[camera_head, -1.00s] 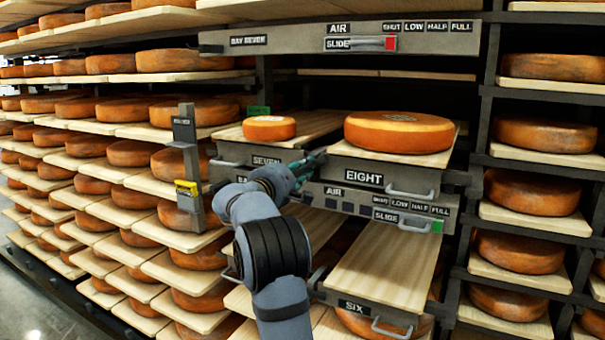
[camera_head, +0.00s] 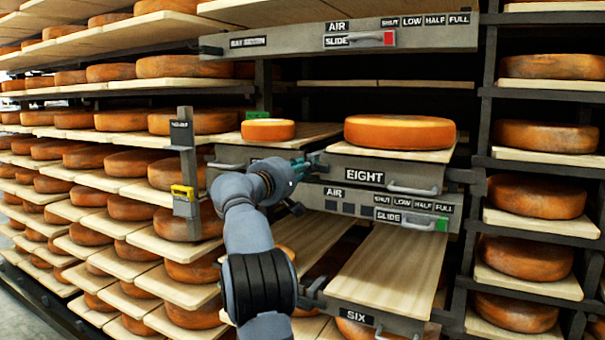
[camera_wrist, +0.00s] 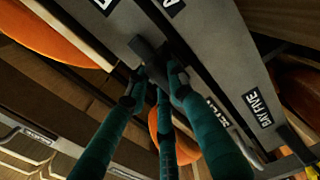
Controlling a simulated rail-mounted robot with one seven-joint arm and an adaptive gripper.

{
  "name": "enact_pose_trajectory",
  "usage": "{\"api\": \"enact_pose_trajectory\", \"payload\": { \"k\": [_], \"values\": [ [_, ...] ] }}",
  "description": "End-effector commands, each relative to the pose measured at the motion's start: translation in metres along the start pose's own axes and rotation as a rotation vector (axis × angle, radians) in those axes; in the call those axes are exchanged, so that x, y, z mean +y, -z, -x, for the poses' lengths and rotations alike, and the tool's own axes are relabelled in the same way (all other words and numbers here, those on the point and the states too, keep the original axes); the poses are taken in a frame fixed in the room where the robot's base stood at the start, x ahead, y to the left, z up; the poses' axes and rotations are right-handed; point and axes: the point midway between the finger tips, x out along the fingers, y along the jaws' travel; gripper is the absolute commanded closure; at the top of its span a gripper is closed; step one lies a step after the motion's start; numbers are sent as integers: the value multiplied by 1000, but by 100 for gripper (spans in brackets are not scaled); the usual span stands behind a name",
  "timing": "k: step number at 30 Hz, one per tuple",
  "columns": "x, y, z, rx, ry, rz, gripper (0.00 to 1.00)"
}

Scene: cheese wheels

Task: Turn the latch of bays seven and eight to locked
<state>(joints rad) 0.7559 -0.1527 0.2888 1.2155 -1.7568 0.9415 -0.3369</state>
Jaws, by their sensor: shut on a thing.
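My gripper (camera_head: 303,170) is at the gap between the fronts of bays seven and eight, left of the EIGHT label (camera_head: 364,177). In the wrist view, its green fingers (camera_wrist: 155,80) are closed around a dark grey bar, which looks like the latch (camera_wrist: 146,54). Which way the latch points is hard to tell in the head view, as my gripper covers most of it. The SEVEN label is hidden behind my arm. A small orange cheese wheel (camera_head: 268,130) lies on bay seven's board, and a larger one (camera_head: 400,132) on bay eight's board.
Below are an air slide (camera_head: 404,217) with a green end and bay six's bare board (camera_head: 390,270). A grey post (camera_head: 186,160) with a yellow piece stands left of my arm. Cheese racks flank both sides.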

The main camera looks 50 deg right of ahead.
Motion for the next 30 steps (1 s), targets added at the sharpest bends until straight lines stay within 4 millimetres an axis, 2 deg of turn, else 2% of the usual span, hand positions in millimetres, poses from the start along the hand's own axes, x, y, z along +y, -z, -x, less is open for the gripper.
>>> {"api": "enact_pose_trajectory", "payload": {
  "k": [13,14,23,30],
  "values": [
    [0,0,0,1,0,-15,100],
    [0,0,0,1,0,-15,77],
    [0,0,0,0,0,-12,59],
    [0,0,0,0,0,-11,58]
  ]
}}
